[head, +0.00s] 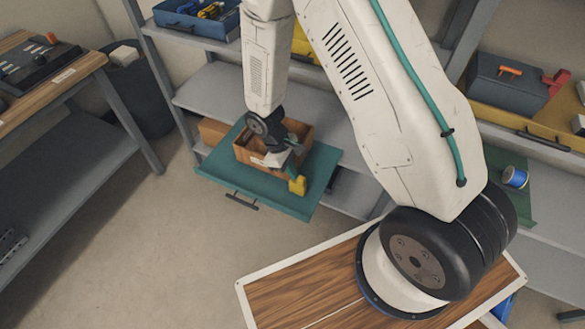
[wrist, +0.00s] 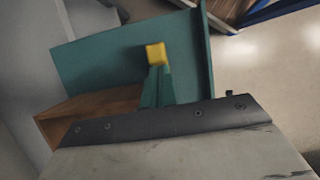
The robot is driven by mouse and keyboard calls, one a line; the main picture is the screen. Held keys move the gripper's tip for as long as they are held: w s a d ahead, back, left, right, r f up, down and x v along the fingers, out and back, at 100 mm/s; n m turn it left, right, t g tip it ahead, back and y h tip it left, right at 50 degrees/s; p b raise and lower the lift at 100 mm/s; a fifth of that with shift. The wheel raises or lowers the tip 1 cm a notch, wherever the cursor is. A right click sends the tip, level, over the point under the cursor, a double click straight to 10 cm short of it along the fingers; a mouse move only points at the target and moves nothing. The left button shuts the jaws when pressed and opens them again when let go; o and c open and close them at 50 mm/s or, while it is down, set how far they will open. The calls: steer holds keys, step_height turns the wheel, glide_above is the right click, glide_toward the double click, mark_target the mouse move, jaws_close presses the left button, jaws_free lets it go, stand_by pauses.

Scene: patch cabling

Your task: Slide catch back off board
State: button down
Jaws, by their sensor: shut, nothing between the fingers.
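The teal board (head: 222,180) juts out from the shelf rack, with a dark handle on its front edge. It also fills much of the wrist view (wrist: 100,58). A small yellow piece (head: 298,186), perhaps the catch, shows near the board's right part, and in the wrist view (wrist: 156,53) right beyond my fingertips. I cannot tell whether it touches them or the board. My gripper (head: 291,172) points down over the board, its green fingers (wrist: 156,82) shut with nothing between them. No other catch can be made out.
An open wooden box (head: 243,152) sits on the board, right beside my gripper; its side shows in the wrist view (wrist: 52,128). Shelf uprights flank the board. A workbench (head: 85,67) and dark bin (head: 140,95) stand left. The floor in front is clear.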

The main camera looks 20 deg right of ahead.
steer(key=shift+s+d, duration=0.1)
steer(key=shift+w, duration=0.2)
steer(key=w+a+r, duration=0.5)
steer(key=r, duration=0.4)
steer(key=shift+w+r, duration=0.15)
steer(key=shift+w, duration=0.15)
steer(key=shift+a, duration=0.1)
steer(key=s+d+r+m+t+y, duration=0.1)
steer(key=s+d+r+m, duration=0.1)
steer(key=s+r, duration=0.6)
steer(key=s+d+r+m+t+y, duration=0.1)
steer(key=s+d+r+m+t, duration=0.1)
steer(key=s+r, duration=0.6)
steer(key=s+d+r+m+t, duration=0.1)
steer(key=s+d+r+m, duration=0.3)
steer(key=s+r, duration=0.5)
step_height(320, 180, up, 7)
steer(key=shift+d+r+t+y, duration=0.1)
steer(key=shift+d+t+y, duration=0.3)
steer(key=shift+d, duration=0.5)
